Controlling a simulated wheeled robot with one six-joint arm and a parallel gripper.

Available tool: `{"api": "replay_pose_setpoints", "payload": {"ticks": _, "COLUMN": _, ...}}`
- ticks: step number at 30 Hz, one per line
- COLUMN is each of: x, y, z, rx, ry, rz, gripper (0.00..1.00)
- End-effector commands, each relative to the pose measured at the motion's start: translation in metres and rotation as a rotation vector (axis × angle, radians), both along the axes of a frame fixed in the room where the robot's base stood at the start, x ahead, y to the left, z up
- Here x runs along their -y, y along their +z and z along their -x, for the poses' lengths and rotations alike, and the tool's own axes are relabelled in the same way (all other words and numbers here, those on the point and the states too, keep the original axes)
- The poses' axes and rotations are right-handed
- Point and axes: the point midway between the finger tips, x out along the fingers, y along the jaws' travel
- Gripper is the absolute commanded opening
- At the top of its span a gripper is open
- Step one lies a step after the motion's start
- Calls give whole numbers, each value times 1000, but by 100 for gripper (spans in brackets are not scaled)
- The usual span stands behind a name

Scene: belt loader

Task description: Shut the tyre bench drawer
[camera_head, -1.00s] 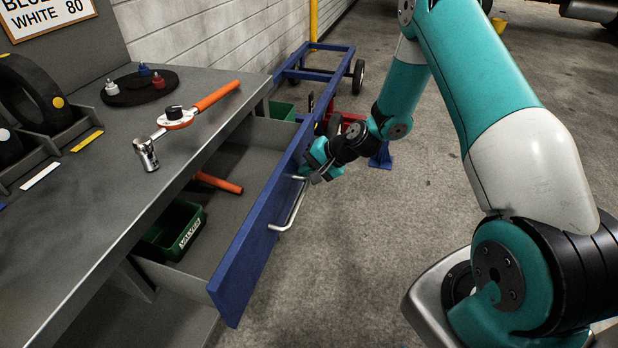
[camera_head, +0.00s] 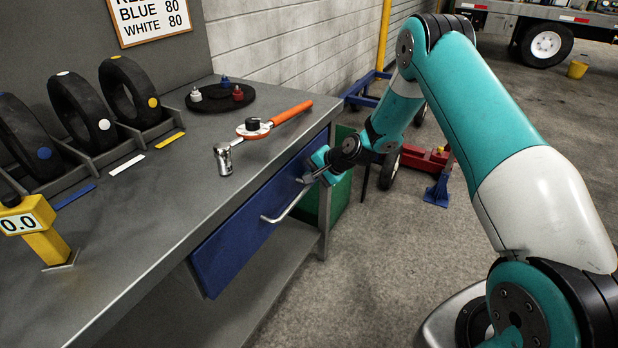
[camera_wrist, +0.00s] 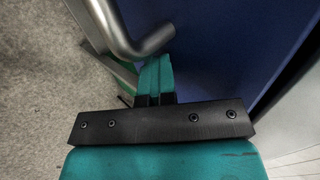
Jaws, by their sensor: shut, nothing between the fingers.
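The tyre bench drawer's blue front (camera_head: 235,235) sits close under the edge of the grey bench, and no drawer interior shows. Its metal bar handle (camera_head: 283,207) runs along the front. My gripper (camera_head: 314,172) is at the far end of the drawer front, beside the handle's far end. In the wrist view, my gripper's shut teal fingers (camera_wrist: 156,75) are at the blue front (camera_wrist: 225,45), next to the bent metal handle (camera_wrist: 143,42). Nothing is between the fingers. I cannot tell whether the fingertips touch the front.
The bench top (camera_head: 150,215) holds an orange-handled torque wrench (camera_head: 262,128), several tyres in a rack and a yellow gauge (camera_head: 32,230). A green bin (camera_head: 340,195) is beyond the drawer's far end. A red jack (camera_head: 425,158) stands on the floor.

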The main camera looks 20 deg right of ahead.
Motion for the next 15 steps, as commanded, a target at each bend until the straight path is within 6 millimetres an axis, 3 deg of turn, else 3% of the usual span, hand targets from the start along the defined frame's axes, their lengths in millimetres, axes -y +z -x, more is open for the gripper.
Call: {"api": "replay_pose_setpoints", "payload": {"ticks": 15, "x": -3, "y": 3, "z": -4, "rx": 18, "ry": 4, "rz": 1, "gripper": 0}}
